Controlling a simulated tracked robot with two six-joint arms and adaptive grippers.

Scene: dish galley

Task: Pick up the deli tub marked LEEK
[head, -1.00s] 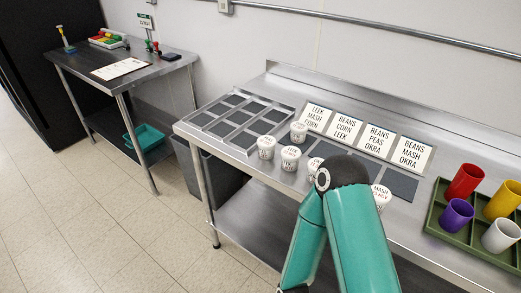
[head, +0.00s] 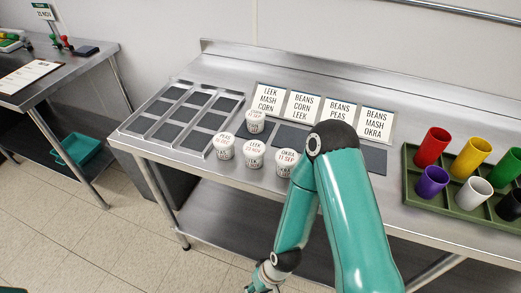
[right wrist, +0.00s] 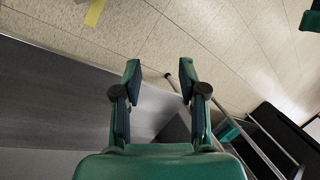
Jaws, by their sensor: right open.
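The white deli tub marked LEEK (head: 254,154) stands upright on the steel counter in the head view, between a tub marked PEAS (head: 224,147) and one that seems marked OKRA (head: 284,165). Another tub (head: 256,122) stands behind them, its label too small to read. My right arm crosses in front of the counter, folded down, and covers part of the counter to the right of these tubs. In the right wrist view my right gripper (right wrist: 160,76) is open and empty, over floor and the counter edge. My left gripper is out of view.
A steel tray with dark compartments (head: 152,127) lies at the counter's left. Label cards (head: 300,104) stand behind dark mats (head: 374,160). A green crate (head: 411,190) holding several coloured cups is at the right. A side table (head: 66,78) stands at far left.

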